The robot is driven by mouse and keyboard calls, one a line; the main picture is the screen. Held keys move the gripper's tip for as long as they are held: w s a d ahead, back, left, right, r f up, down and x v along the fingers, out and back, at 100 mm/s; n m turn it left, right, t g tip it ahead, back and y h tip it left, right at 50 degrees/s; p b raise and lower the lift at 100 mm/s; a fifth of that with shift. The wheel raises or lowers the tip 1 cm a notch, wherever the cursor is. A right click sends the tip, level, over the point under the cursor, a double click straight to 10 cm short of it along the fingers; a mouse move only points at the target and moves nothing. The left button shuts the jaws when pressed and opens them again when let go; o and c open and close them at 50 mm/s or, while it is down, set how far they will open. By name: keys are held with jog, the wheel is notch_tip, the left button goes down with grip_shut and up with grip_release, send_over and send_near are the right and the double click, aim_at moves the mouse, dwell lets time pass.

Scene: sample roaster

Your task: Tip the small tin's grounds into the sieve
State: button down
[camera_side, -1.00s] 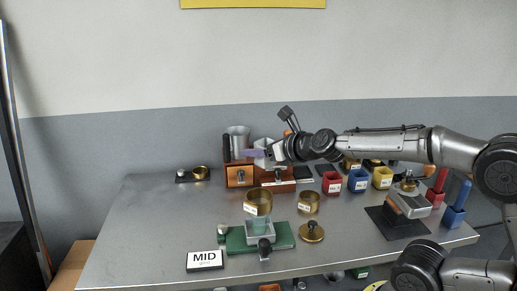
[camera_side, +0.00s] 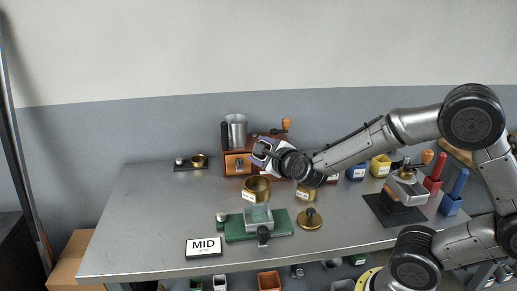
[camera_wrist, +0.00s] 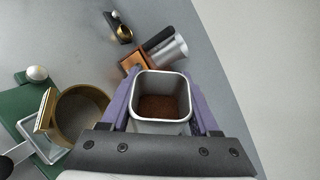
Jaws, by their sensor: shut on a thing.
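My gripper (camera_side: 266,153) is shut on the small tin (camera_wrist: 160,84), a square, light metal cup held between purple fingers (camera_wrist: 118,104). Brown grounds (camera_wrist: 159,106) lie in the bottom of the tin. Its mouth faces the wrist camera. The brass round sieve (camera_side: 257,184) sits over a clear square container on a green base (camera_side: 234,231). In the wrist view the sieve (camera_wrist: 57,125) is left of the tin, and its lower right is hidden by my gripper. In the side view the tin is above and behind the sieve, apart from it.
A wooden grinder (camera_side: 236,164) with a metal cup (camera_side: 237,131) stands close behind my gripper. A second brass cup (camera_side: 305,194) and a brass lid (camera_side: 309,219) are right of the sieve.

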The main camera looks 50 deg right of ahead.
jog(key=n+h, duration=0.1)
jog(key=n, duration=0.1)
jog(key=f+n+t+h, duration=0.1)
jog(key=n, duration=0.2)
jog(key=a+n+t, duration=0.1)
jog(key=n, duration=0.2)
jog(key=shift+w+f+h, duration=0.1)
jog(key=shift+f+h, duration=0.3)
jog(key=n, duration=0.1)
jog(key=n+t, duration=0.1)
jog(key=n, duration=0.1)
jog(key=a+r+n+t, duration=0.1)
jog(key=shift+w+n, duration=0.1)
jog(key=shift+n, duration=0.3)
jog(key=shift+r, duration=0.1)
notch_tip(320, 180, up, 3)
jog(key=shift+f, duration=0.1)
dwell(0.5)
